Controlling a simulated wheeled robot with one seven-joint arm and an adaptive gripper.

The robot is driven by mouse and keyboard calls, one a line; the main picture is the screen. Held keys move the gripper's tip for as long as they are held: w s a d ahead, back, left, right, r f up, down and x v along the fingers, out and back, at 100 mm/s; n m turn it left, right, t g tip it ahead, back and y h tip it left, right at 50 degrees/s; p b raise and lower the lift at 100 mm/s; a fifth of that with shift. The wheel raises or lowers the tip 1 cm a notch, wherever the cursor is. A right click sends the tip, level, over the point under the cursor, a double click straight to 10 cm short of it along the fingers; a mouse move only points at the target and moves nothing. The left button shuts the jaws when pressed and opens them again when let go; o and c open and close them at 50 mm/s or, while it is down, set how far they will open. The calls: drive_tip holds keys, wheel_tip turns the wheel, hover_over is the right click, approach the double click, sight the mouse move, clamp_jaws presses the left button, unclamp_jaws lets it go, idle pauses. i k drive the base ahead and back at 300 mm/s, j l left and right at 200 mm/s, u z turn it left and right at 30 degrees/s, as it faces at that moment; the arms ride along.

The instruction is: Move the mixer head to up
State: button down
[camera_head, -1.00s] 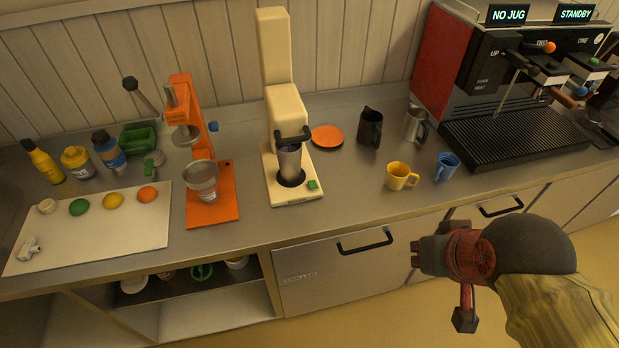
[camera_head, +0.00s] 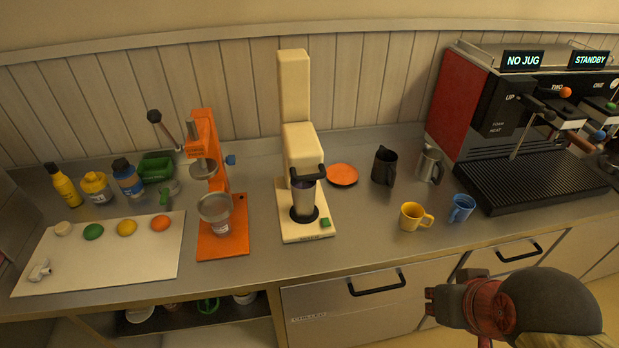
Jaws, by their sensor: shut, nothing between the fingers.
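The cream mixer (camera_head: 295,90) stands on the counter in the middle of the head view. Its head (camera_head: 301,143) sits low on the column, with a black handle (camera_head: 307,173) at its front. A metal cup (camera_head: 303,200) stands on the mixer's base below the head; the cup's top is partly hidden by the handle. A green button (camera_head: 325,223) is on the base's front right. My gripper (camera_head: 432,301) is shut and empty at the lower right, in front of the cabinets and well away from the mixer.
An orange press (camera_head: 222,240) stands left of the mixer, beside a white board (camera_head: 110,263) with fruit. An orange plate (camera_head: 342,174), dark jug (camera_head: 384,166), metal jug (camera_head: 429,165), yellow mug (camera_head: 412,217) and blue mug (camera_head: 461,208) stand right. A coffee machine (camera_head: 530,180) is far right.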

sight(304, 153)
drive_tip(key=i+u, duration=0.1)
drive_tip(key=i, duration=0.8)
